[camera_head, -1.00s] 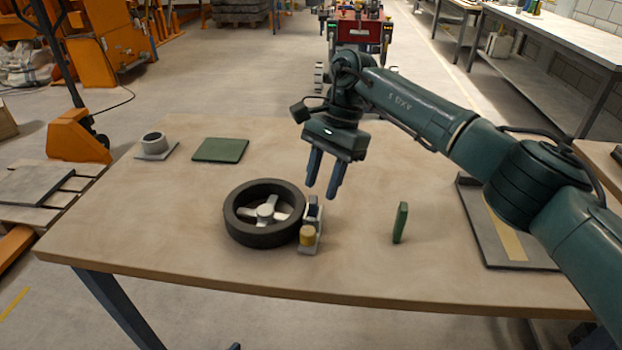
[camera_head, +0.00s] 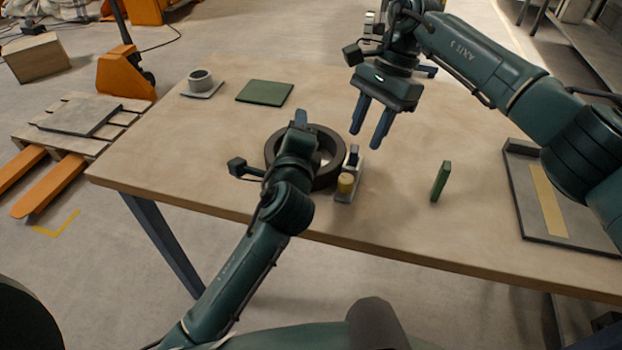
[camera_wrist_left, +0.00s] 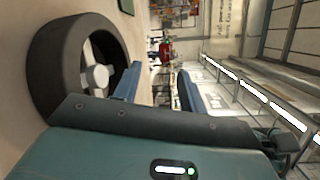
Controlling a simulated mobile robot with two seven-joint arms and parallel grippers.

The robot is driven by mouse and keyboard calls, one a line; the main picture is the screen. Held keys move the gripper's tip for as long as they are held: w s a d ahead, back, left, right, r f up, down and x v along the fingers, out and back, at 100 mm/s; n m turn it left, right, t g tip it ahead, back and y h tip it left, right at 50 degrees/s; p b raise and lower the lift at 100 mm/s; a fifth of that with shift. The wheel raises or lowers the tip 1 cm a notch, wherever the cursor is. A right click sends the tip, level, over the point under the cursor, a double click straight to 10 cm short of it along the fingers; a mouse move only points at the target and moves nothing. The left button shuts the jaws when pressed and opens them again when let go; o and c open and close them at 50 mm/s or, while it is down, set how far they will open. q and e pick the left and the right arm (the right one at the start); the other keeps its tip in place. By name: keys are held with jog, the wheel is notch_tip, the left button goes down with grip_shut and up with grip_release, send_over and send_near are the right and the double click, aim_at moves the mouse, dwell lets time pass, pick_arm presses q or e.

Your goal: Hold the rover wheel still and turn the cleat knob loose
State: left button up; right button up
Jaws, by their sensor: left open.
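The rover wheel (camera_head: 328,178), a black tyre with a pale spoked hub, lies flat on the table, partly hidden by my left arm. In the left wrist view the wheel (camera_wrist_left: 52,68) is at the left, beside the fingers. The brass-coloured cleat knob (camera_head: 345,183) sits on a small grey fixture (camera_head: 352,170) at the wheel's right edge. My left gripper (camera_head: 302,118) is over the wheel in the head view; its fingers (camera_wrist_left: 158,84) are apart and empty. My right gripper (camera_head: 365,135) is open and empty, above the table behind the knob.
A green block (camera_head: 440,182) stands upright right of the knob. A dark board (camera_head: 520,190) with a yellow strip lies at the right. A green mat (camera_head: 264,92) and a grey cup-like ring on a plate (camera_head: 200,82) lie at the back left. The left front tabletop is clear.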

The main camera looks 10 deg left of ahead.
pick_arm(q)
jog(key=s+d+f+m+g+y, duration=0.2)
jog(key=d+m+g, duration=0.1)
jog(key=shift+s+y, duration=0.3)
jog(key=shift+y, duration=0.1)
jog(key=s+d+m+g+y, duration=0.2)
jog(key=s+m+g+y, duration=0.2)
jog(key=s, duration=0.3)
jog(key=x, duration=1.3)
jog(key=shift+a+f, duration=0.25)
jog(key=shift+a, duration=0.05)
grip_shut()
